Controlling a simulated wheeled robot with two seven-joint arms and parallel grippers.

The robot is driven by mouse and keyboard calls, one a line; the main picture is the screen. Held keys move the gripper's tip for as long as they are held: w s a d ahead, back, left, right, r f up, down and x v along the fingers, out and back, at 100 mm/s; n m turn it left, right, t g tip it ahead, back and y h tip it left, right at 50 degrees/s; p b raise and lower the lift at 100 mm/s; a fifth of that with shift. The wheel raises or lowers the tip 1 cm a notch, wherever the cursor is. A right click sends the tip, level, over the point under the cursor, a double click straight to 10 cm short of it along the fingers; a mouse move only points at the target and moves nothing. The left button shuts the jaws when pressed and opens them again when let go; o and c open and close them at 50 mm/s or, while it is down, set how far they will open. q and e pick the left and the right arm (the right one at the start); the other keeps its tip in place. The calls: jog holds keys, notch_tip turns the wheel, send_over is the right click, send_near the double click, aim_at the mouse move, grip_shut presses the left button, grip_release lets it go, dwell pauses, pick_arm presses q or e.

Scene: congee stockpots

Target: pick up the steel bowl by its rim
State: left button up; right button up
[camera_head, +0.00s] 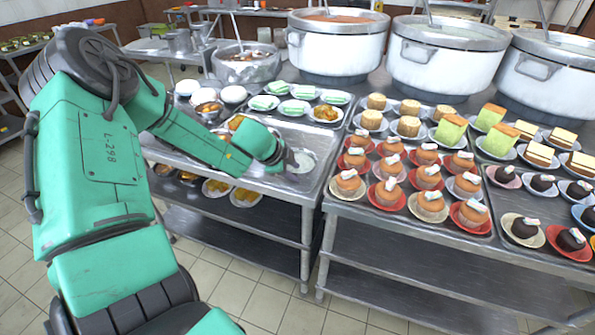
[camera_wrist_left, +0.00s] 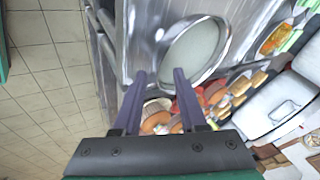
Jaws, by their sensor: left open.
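The steel bowl (camera_head: 301,161) sits on the metal table near its right front corner, partly hidden behind my gripper in the head view. In the left wrist view the bowl (camera_wrist_left: 194,50) shows as a round shiny rim with a pale greyish-green inside, and I cannot tell whether it holds anything. My left gripper (camera_head: 284,160) is right beside the bowl's left side in the head view. In the wrist view its two fingers (camera_wrist_left: 160,74) are apart with nothing between them, and the right fingertip is close to the rim. I cannot tell whether they touch. My right gripper is out of view.
Plates with food and white lidded bowls (camera_head: 233,95) stand behind and left of the bowl. A neighbouring table on the right holds several cupcakes on small plates (camera_head: 347,186). Large stockpots (camera_head: 337,48) line the back. Bare tray surface (camera_head: 306,189) lies in front of the bowl.

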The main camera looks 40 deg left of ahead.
aim_at(297, 174)
pick_arm(q)
jog(key=x, duration=0.3)
jog(key=shift+f, duration=0.1)
grip_shut()
jog(key=shift+s, duration=0.1)
dwell(1.1)
